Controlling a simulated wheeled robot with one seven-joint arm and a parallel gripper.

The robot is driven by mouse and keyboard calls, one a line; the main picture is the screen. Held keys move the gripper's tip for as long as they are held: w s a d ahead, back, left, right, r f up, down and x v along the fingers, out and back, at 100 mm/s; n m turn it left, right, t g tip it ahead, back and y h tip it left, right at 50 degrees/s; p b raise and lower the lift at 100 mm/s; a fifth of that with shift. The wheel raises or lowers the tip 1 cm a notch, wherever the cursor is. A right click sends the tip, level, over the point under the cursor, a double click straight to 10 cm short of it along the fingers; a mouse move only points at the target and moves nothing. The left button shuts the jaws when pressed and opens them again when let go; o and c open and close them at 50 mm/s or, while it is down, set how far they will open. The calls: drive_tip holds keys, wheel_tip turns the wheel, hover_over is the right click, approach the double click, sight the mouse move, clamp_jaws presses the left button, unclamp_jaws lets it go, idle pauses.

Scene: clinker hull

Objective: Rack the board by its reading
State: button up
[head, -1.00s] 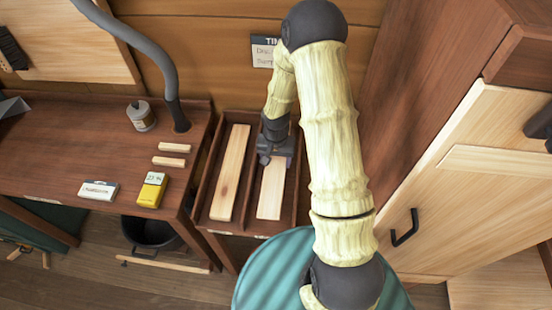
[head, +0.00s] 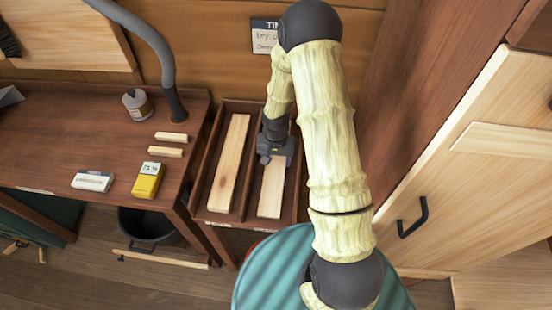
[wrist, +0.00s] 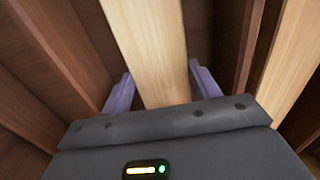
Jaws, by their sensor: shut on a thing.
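A pale board (head: 271,190) lies lengthwise in the right bay of the two-bay wooden rack (head: 246,222). My gripper (head: 275,157) is at the far part of this board, low in the bay. In the wrist view its two purple fingers stand on either side of the board (wrist: 150,45), shut on it. A second pale board (head: 230,165) lies in the left bay and also shows at the right of the wrist view (wrist: 292,60). A yellow meter (head: 147,182) with a small percent display lies on the bench; its digits are too small to read surely. A wall card (head: 265,36) is partly hidden by my arm.
The bench (head: 60,145) left of the rack holds two small wood strips (head: 168,144), a white labelled block (head: 93,181), a tin (head: 136,103) and a grey hose (head: 160,55). A cabinet with a black handle (head: 412,217) stands close at right. A dark bucket (head: 148,224) is below.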

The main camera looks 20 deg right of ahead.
drive_tip(key=shift+f+b, duration=0.35)
drive_tip(key=shift+f, duration=0.05)
drive_tip(key=o, duration=1.2)
drive_tip(key=shift+w, duration=0.1)
drive_tip(key=shift+d+r, duration=0.1)
drive_tip(key=shift+r, duration=0.4)
wheel_tip(320, 180, up, 16)
drive_tip(key=shift+r, duration=0.25)
drive_tip(key=s+r+n+t, duration=0.2)
drive_tip(key=s+r+n, duration=0.2)
drive_tip(key=s, duration=0.9)
drive_tip(key=shift+s+r+n+t, duration=0.25)
drive_tip(key=shift+r+n+t, duration=0.05)
drive_tip(key=shift+r, duration=0.35)
